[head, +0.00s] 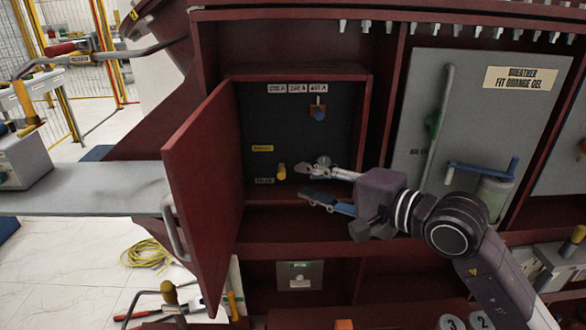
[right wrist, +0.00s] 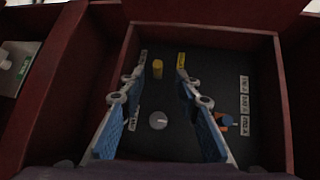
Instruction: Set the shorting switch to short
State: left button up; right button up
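An open cabinet compartment with a dark panel (head: 300,130) stands in the middle of the head view. On it a small yellow knob (head: 281,172) sits low, between a yellow label (head: 262,148) and a white label (head: 264,181); the lettering is too small to read surely. The yellow knob (right wrist: 157,68) also shows in the right wrist view, near a round grey knob (right wrist: 158,120). A blue and orange knob (head: 318,112) is at the upper right. My right gripper (head: 302,181) is open and empty before the panel, its fingers either side of the yellow knob's line of sight in the wrist view.
The red door (head: 205,180) stands open at the compartment's left. A grey panel (head: 480,110) with a blue handle is to the right. A grey shelf (head: 85,188) lies left, and a yellow cable (head: 150,252) is on the floor.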

aim_at(282, 171)
jog(key=shift+n, duration=0.3)
jog(key=p+x, duration=0.1)
jog(key=x, duration=0.2)
jog(key=p+x, duration=0.2)
jog(key=x, duration=0.2)
jog(key=shift+w+d+f, duration=0.1)
jog(key=shift+w+f, duration=0.15)
jog(key=shift+w, duration=0.15)
